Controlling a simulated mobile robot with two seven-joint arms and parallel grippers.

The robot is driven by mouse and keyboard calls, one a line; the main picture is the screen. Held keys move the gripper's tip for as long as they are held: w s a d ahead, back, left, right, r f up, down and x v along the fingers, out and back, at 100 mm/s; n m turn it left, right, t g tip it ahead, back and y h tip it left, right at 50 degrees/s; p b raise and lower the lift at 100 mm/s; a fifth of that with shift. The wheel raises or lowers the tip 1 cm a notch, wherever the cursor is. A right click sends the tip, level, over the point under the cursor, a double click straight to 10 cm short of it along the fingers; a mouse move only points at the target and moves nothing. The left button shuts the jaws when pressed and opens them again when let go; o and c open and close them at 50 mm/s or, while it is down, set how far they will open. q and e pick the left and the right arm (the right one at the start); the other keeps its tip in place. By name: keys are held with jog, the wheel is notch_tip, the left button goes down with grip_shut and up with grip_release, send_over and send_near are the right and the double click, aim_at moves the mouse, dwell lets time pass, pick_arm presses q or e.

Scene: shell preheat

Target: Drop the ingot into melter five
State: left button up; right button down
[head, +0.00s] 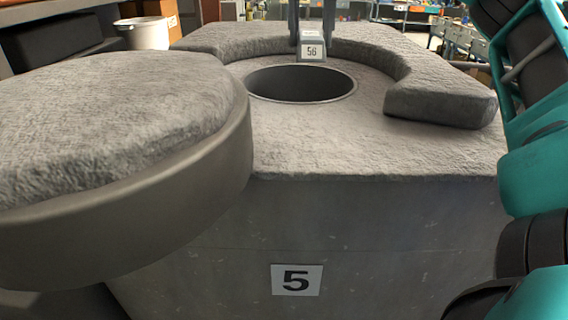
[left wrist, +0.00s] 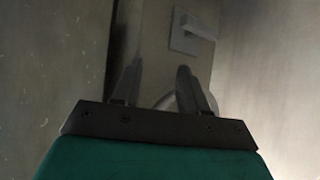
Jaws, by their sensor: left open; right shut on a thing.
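Melter five (head: 380,225) is a big grey block with a "5" label on its front. Its round opening (head: 300,85) is uncovered, and the thick round lid (head: 110,120) is swung out to the left. My right gripper (head: 312,36) comes down from the top edge and is shut on a small grey ingot (head: 313,57) labelled "56". The ingot shows at the far rim of the opening; its exact height above it is hard to judge. My left gripper (left wrist: 160,92) is open in the left wrist view, with nothing clear between its fingers.
A raised, curved grey collar (head: 435,92) runs around the back and right of the opening. A white bucket (head: 146,33) stands at the back left. In the left wrist view, a pale square plate (left wrist: 193,33) sits on a grey surface beyond the fingers.

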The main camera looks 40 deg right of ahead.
jog(key=shift+f, duration=2.55)
jog(key=shift+c, duration=2.4)
grip_release()
jog(key=shift+s+r, duration=0.1)
jog(key=shift+r, duration=6.35)
